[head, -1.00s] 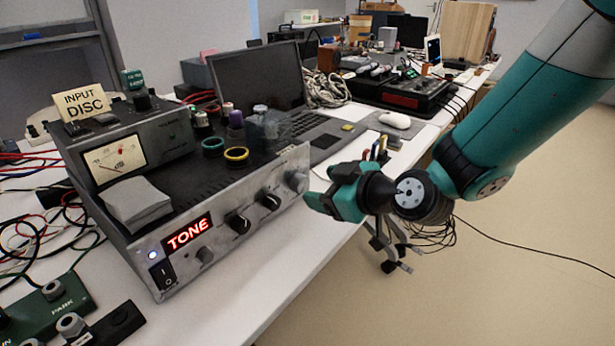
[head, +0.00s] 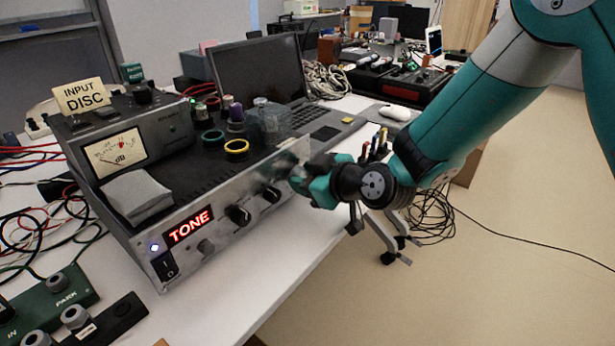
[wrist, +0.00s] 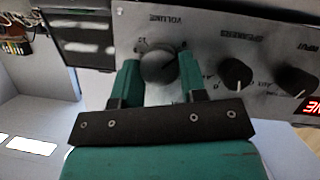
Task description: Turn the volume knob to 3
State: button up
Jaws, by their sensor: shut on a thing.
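The volume knob (wrist: 160,66) is a round grey knob under the word VOLUME, which reads upside down in the wrist view. My gripper (wrist: 158,63) has one teal finger on each side of the knob and is shut on it. The exact number the knob points at is too small to read. In the head view my gripper (head: 304,180) is at the right end of the front panel of the silver amplifier (head: 222,238) and hides the volume knob.
Two dark knobs, speakers (wrist: 236,74) and input (wrist: 297,80), sit beside the volume knob. The red TONE display (head: 189,228) is lit. A sign reading INPUT DISC (head: 83,97) stands on the meter unit. A laptop (head: 270,90) is behind the amplifier.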

jog(key=m+b, duration=0.1)
jog(key=m+g+y+b, duration=0.1)
jog(key=shift+d+f+m+g, duration=0.1)
jog(key=shift+f+m+g, duration=0.05)
jog(key=shift+m+g, duration=0.15)
jog(key=shift+w+m+g+y+b, duration=0.15)
jog(key=shift+m+g+y+b, duration=0.4)
jog(key=shift+m, duration=0.65)
jog(key=m+g+y, duration=0.1)
jog(key=m+y, duration=0.1)
jog(key=m, duration=0.1)
jog(key=shift+d, duration=0.1)
jog(key=shift+f+m+g+y, duration=0.1)
jog(key=shift+m+g+y, duration=0.55)
jog(key=shift+m, duration=0.85)
jog(key=o, duration=0.9)
jog(key=shift+o, duration=0.2)
jog(key=shift+w, duration=0.1)
